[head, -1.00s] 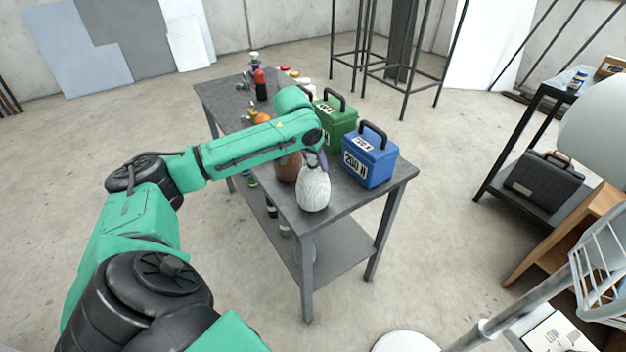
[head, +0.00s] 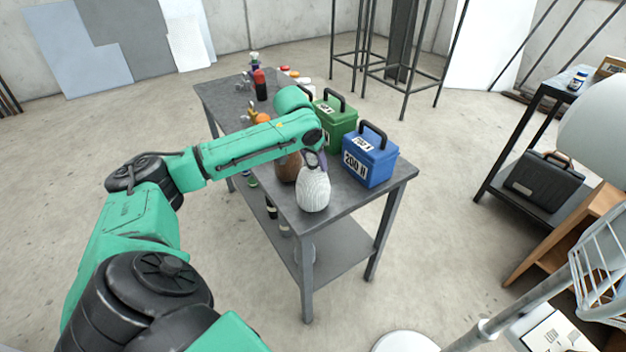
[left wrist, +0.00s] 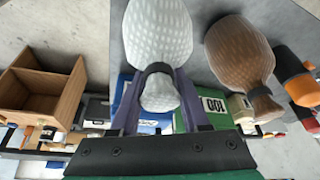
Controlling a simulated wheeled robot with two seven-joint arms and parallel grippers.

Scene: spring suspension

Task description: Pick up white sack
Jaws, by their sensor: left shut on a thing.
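The white sack (head: 313,190) stands upright near the front corner of the grey table in the head view. In the left wrist view the white sack (left wrist: 158,35) is at the top middle, with its narrow neck between my gripper's fingers. My left gripper (head: 316,160) is over the top of the sack. In the left wrist view the left gripper (left wrist: 158,75) is shut around the sack's neck. The head view does not clearly show whether the sack touches the table. My right gripper is not in view.
A brown sack (head: 289,168) stands close beside the white one. A blue box (head: 370,165) and a green box (head: 338,122) with black handles stand behind on the table (head: 340,202). Bottles and small items fill its far end. The floor in front is clear.

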